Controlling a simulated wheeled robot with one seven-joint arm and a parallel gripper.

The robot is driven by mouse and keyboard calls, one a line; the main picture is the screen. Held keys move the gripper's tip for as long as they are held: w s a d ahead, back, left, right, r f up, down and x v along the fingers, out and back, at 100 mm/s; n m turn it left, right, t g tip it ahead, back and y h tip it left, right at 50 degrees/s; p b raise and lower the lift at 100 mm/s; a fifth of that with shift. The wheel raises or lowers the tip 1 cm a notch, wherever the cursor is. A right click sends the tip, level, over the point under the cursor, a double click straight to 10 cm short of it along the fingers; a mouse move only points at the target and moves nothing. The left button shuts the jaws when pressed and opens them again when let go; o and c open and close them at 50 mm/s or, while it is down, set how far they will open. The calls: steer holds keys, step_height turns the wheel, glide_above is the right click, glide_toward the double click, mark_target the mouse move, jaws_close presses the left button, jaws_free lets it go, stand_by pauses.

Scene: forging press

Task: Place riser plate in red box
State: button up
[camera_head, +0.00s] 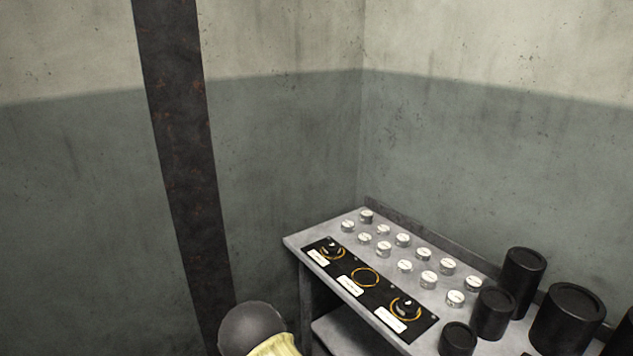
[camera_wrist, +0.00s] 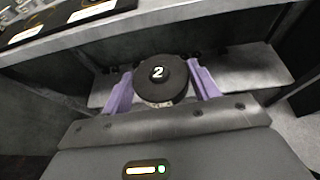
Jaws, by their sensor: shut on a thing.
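In the wrist view, my gripper (camera_wrist: 160,72) has two purple fingers closed on the sides of a round black piece (camera_wrist: 153,92) marked with a white "2". It looks like a thick disc with a paler lower edge and may be the riser plate. I cannot tell from its look alone. It is held in front of the grey table, near the shelf under its top. No red box shows in either view. The head view does not show my gripper.
A grey table (camera_head: 374,213) stands in the corner. It bears a black panel (camera_head: 345,265) with gold rings, the middle one empty, several small silver cylinders (camera_head: 383,248) and several black cylinders (camera_head: 523,272). A lower shelf (camera_head: 345,335) lies beneath. Walls close off the back.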

steer(key=shift+d+r+n+t, duration=0.25)
steer(key=shift+d+n+t, duration=0.05)
steer(key=shift+d, duration=0.1)
steer(key=shift+w+d+n+t+y, duration=0.2)
steer(key=shift+n+t+y, duration=0.3)
steer(key=shift+n+y, duration=0.3)
steer(key=shift+s+a+n+t+y, duration=0.15)
steer(key=shift+s+n+t+y, duration=0.05)
steer(key=shift+n+t+y, duration=0.5)
steer(key=shift+a+f+n+y, duration=0.2)
steer(key=shift+a+n+y, duration=0.2)
steer(key=shift+y, duration=0.1)
steer(key=shift+d, duration=0.1)
